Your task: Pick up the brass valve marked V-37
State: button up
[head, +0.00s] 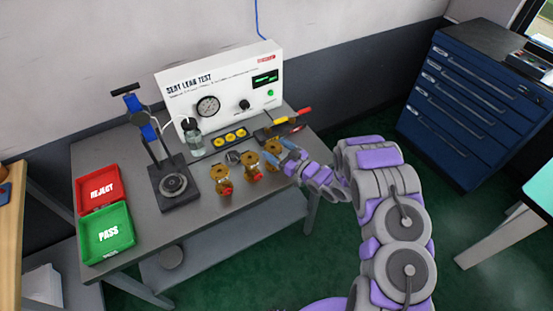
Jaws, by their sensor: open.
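Three brass valves with red parts stand in a slanting row on the grey workbench (150,225): a left one (221,178), a middle one (250,167) and a right one (272,148). Their markings are too small to read, so I cannot tell which is V-37. My gripper (281,156) is open at the right end of the row, close to the right valve and partly covering it. I cannot tell whether the fingers touch it or stand around it.
A seat leak test panel (225,85) stands behind the valves, with a glass jar (194,138) before it. A clamp stand (175,185) is left of the valves. Red REJECT (98,178) and green PASS (110,255) trays sit far left. Screwdrivers (290,116) lie behind my gripper.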

aim_at(270, 146)
jog(key=a, duration=0.1)
jog(key=w+a, duration=0.1)
jog(key=a, duration=0.1)
jog(key=shift+w+a+f, duration=0.1)
jog(key=shift+w+a, duration=0.15)
jog(key=shift+w, duration=0.05)
jog(key=shift+d, duration=0.6)
jog(key=c, duration=0.5)
jog(key=shift+a, duration=0.35)
jog(key=c, duration=0.8)
jog(key=shift+d, duration=0.1)
grip_shut()
